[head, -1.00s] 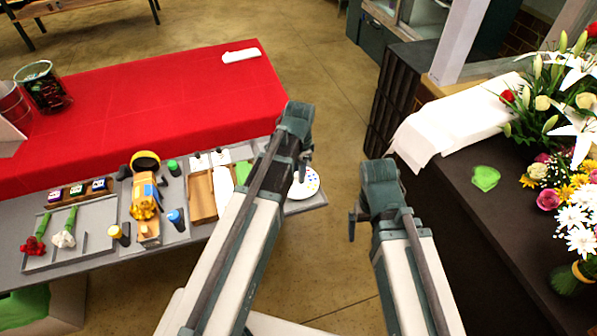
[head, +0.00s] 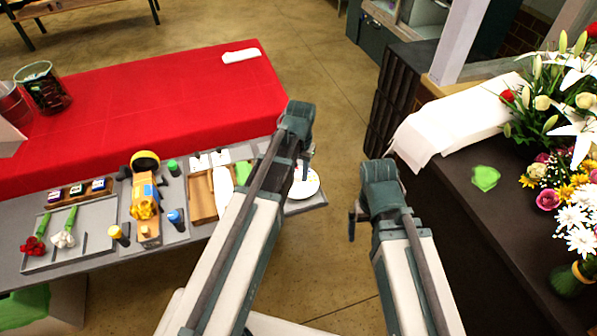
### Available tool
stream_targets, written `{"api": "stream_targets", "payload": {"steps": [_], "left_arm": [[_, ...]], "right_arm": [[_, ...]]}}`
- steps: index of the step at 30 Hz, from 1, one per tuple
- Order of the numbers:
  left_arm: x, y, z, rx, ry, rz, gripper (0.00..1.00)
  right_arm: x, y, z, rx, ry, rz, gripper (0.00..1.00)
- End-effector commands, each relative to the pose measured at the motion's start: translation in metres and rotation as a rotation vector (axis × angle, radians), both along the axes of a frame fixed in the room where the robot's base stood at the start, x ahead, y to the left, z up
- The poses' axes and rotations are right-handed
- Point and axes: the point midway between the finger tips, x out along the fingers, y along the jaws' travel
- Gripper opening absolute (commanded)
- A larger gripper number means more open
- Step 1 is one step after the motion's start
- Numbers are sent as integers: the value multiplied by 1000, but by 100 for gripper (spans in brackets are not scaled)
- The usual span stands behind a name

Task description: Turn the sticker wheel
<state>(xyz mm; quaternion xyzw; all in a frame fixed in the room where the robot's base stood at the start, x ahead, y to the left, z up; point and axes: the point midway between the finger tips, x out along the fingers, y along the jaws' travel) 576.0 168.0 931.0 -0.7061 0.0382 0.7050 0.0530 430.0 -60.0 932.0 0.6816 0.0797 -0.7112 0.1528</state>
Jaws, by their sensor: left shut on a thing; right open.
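The sticker wheel (head: 309,189) is a white disc with small coloured dots at the right end of the grey worktable. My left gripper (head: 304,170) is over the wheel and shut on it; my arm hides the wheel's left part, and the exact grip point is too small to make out. My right gripper (head: 353,226) is open and empty, above the floor to the right of the worktable, apart from everything.
The grey worktable (head: 85,262) holds a tray with flowers, an orange device (head: 146,200), small bottles and a brown box (head: 202,197). A red-covered table (head: 150,105) stands behind. A dark counter (head: 450,215) with flowers is at the right. Floor between is clear.

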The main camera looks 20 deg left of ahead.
Motion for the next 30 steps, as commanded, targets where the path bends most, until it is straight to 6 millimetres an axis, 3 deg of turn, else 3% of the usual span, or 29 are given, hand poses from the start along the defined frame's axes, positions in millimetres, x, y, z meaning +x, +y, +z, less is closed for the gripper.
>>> {"api": "stream_targets", "payload": {"steps": [18, 30], "left_arm": [[0, 0, 0, 0, 0, 567, 0], [0, 0, 0, 0, 0, 807, 0]], "right_arm": [[0, 0, 0, 0, 0, 0, 100], [0, 0, 0, 0, 0, 0, 100]]}}
